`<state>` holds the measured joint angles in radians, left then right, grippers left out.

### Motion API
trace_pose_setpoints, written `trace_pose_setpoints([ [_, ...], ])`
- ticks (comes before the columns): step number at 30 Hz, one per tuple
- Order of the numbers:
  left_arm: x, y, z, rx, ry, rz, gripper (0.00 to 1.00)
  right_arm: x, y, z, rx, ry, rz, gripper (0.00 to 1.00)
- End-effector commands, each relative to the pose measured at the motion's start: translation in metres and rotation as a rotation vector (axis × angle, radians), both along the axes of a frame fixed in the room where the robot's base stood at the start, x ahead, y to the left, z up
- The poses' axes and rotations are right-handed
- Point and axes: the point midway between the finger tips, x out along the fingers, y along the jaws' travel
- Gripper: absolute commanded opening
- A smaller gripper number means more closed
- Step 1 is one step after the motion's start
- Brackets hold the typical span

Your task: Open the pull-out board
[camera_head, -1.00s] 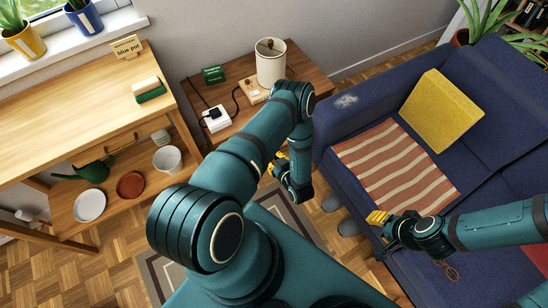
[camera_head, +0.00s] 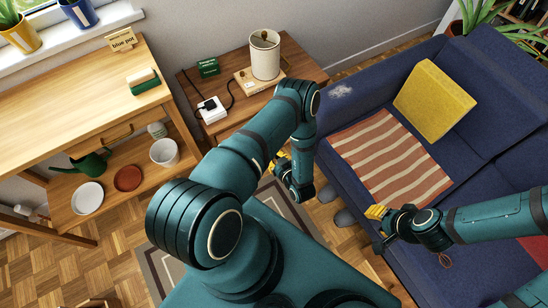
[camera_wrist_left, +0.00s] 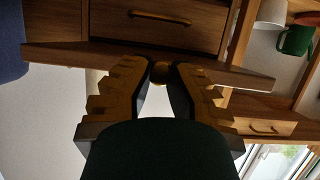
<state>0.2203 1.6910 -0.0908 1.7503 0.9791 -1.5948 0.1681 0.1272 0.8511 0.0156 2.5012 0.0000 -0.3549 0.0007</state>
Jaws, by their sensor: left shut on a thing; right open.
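In the left wrist view the pull-out board (camera_wrist_left: 90,56) shows as a thin wooden plank along a drawer front (camera_wrist_left: 190,30). A small round knob (camera_wrist_left: 160,73) sits at its edge, between my left fingertips. My left gripper (camera_wrist_left: 160,76) is shut on that knob. In the head view my left gripper (camera_head: 279,165) shows only a bit of yellow finger beside the small side table (camera_head: 306,72), and my arm hides the board. My right gripper (camera_head: 377,211) is open and empty near the sofa's front edge.
The blue sofa (camera_head: 478,185) with a yellow cushion (camera_head: 436,100) and striped blanket (camera_head: 390,160) is at right. A wooden desk (camera_head: 65,100) is at left. Slippers (camera_head: 345,217) lie by the sofa.

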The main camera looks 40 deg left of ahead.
Motion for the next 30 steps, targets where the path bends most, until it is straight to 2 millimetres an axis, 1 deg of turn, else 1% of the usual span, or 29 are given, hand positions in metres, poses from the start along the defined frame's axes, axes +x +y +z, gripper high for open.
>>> trace_pose_setpoints([
  [1,0.000,0.000,0.000,0.000,0.000,0.000,0.25,0.000,0.000,0.000,0.000,0.000,0.000,0.39],
  [2,0.000,0.000,0.000,0.000,0.000,0.000,0.36,0.000,0.000,0.000,0.000,0.000,0.000,0.39],
  [3,0.000,0.000,0.000,0.000,0.000,0.000,0.50,0.000,0.000,0.000,0.000,0.000,0.000,0.39],
  [4,0.000,0.000,0.000,0.000,0.000,0.000,0.55,0.000,0.000,0.000,0.000,0.000,0.000,0.39],
  [13,0.000,0.000,0.000,0.000,0.000,0.000,0.55,0.000,0.000,0.000,0.000,0.000,0.000,0.39],
  [17,-0.003,-0.008,0.003,0.000,0.000,-0.001,0.55,0.000,0.000,0.000,0.000,0.000,0.000,0.39],
  [20,-0.008,-0.021,0.009,-0.003,0.002,-0.004,0.55,0.000,0.000,0.000,0.000,0.000,0.000,0.39],
  [30,-0.032,-0.078,0.035,-0.001,0.001,-0.004,0.55,0.000,0.000,0.000,0.000,0.000,0.000,0.39],
])
